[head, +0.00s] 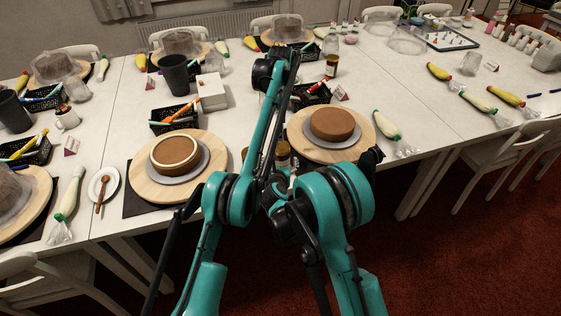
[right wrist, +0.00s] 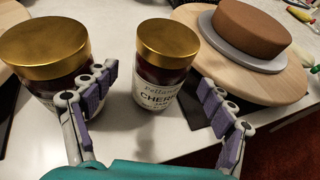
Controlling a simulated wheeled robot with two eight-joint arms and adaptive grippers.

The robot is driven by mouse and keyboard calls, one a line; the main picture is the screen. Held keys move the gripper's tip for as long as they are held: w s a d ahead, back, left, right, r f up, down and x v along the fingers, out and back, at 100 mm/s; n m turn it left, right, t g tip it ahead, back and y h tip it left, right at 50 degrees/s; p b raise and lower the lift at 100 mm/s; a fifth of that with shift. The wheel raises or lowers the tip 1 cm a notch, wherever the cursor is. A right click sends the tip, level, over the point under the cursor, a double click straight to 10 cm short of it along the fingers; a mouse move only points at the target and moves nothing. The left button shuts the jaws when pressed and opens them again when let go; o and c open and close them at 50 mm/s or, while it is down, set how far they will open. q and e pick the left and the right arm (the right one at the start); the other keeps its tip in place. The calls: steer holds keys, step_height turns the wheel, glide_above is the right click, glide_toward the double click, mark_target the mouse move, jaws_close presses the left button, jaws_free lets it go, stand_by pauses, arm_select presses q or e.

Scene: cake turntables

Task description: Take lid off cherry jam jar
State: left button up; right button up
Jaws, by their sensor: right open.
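The cherry jam jar (right wrist: 160,76) stands upright on the white table in the right wrist view, with a gold lid (right wrist: 167,38) on top and a white label reading "CHERR". My right gripper (right wrist: 157,79) is open, with its purple-padded fingers spread on either side of this jar and nothing between them gripped. A larger gold-lidded jar (right wrist: 50,85) stands to the left, partly behind the left finger. In the head view a jar (head: 283,152) shows partly behind my arms; I cannot tell which one. I cannot make out my left gripper.
A brown cake (right wrist: 250,33) on a grey disc and wooden turntable (right wrist: 282,82) stands close on the right. Another turntable (head: 150,187) with a ringed cake is left of my arms in the head view. A black basket (head: 173,118) and dark cup (head: 174,75) stand behind.

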steer(key=shift+x, duration=1.9)
